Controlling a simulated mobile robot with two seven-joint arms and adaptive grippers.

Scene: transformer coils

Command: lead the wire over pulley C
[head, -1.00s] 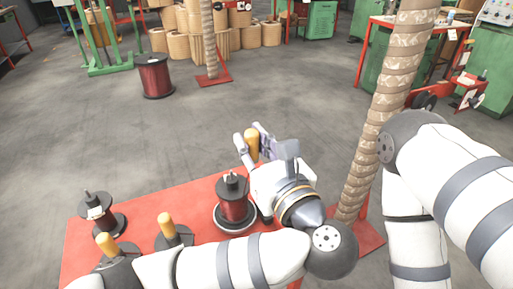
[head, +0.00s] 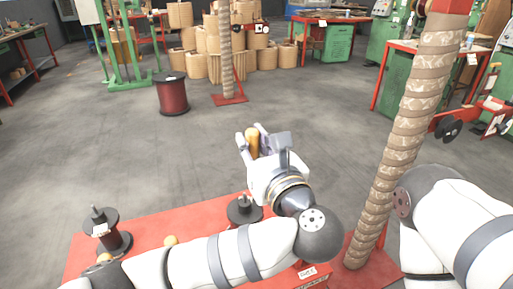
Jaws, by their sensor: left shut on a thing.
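My left gripper (head: 254,142) is shut on a yellow-orange handle-like piece (head: 253,141), which stands roughly upright between its fingers. It is held out over the floor, beyond the far edge of the red table (head: 195,220). I cannot make out the wire, and I cannot pick out pulley C. My left arm crosses the table and hides part of it. My right arm comes in from the right, and its gripper is out of view.
A dark spool (head: 112,238) and a black-topped spool (head: 243,210), partly hidden by my arm, stand on the table. A tall wrapped column (head: 398,135) rises close on the right. A red spool (head: 171,95) stands on the floor. The grey floor ahead is mostly clear.

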